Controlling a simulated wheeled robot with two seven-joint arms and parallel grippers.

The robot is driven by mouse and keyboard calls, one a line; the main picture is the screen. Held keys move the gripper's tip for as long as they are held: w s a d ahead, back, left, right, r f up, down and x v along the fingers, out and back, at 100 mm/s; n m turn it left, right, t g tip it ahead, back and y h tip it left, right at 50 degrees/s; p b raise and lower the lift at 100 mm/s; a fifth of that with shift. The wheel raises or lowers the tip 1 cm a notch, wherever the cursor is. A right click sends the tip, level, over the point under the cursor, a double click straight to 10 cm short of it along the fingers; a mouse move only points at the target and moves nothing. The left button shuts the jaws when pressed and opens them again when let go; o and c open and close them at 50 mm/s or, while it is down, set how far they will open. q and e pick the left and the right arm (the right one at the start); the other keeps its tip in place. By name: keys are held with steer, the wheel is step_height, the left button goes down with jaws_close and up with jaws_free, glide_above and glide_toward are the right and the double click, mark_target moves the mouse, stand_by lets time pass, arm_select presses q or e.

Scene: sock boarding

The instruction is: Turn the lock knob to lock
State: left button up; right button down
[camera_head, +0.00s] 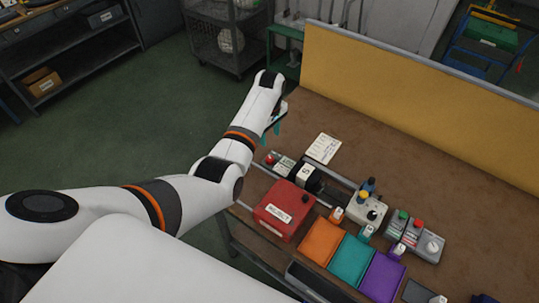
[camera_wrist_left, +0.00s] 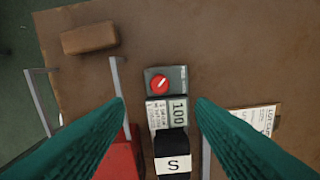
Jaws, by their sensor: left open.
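A red round knob (camera_wrist_left: 160,84) with a white pointer mark sits on a small grey box in the left wrist view. Its pointer slants up to the right. In the head view the same red knob (camera_head: 270,158) is at the left end of the rail fixture. I cannot read any lock marking on it. My left gripper (camera_head: 273,124) has teal fingers and is open and empty, above and beyond the knob in the head view. In the left wrist view the fingers (camera_wrist_left: 160,104) stand apart on either side of the knob box. My right gripper is not in view.
A black piece with an "S" label (camera_wrist_left: 174,164) and a "100" display (camera_wrist_left: 178,112) adjoin the knob box. A red box (camera_head: 284,211), a grey button box (camera_head: 415,238) and a paper card (camera_head: 323,148) lie nearby. A yellow partition (camera_head: 400,82) stands behind.

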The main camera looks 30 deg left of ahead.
mark_target(270, 158)
arm_select(q)
step_height(270, 158, down, 11)
steer(key=shift+f+b, duration=0.15)
steer(key=shift+b, duration=0.8)
steer(key=c, duration=1)
steer(key=shift+o, duration=0.2)
